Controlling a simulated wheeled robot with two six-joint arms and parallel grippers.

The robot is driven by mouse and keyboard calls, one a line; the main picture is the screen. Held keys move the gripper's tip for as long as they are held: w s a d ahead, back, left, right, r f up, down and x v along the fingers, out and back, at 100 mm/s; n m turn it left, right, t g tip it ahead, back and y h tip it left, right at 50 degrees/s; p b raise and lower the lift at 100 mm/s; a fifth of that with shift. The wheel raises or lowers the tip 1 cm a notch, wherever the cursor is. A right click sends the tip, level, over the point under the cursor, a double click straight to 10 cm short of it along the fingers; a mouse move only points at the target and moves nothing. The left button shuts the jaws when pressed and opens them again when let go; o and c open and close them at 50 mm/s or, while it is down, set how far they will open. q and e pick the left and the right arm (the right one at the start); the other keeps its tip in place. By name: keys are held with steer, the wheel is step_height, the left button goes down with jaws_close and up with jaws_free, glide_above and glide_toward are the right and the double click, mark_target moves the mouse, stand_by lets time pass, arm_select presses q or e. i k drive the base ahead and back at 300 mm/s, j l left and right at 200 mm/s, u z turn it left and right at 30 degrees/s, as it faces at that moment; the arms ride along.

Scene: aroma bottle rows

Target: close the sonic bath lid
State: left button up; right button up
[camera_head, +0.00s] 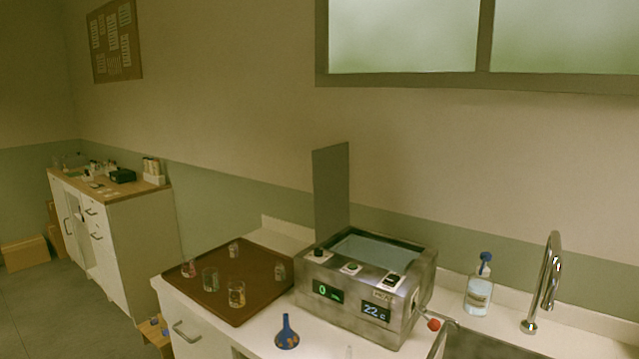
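The pale bluish basin surface (375,252) shows inside the top opening. Neither of my grippers is in view.
A brown tray (255,305) with several small glasses lies left of the bath. A blue funnel (287,333) stands in front. A spray bottle (479,288), a tap (546,283) and a sink are on the right. A red knob (434,324) sticks out at the bath's right side.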

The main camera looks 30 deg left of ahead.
mark_target(330, 164)
steer(key=j+z, duration=0.1)
steer(key=j, duration=0.5)
steer(key=j+z, duration=0.1)
steer(key=j, duration=0.5)
steer(key=j+z, duration=0.1)
steer(key=j, duration=0.5)
steer(key=k+j+z, duration=0.1)
steer(key=j, duration=0.45)
steer(key=k+j+z, duration=0.15)
steer(key=j, duration=0.45)
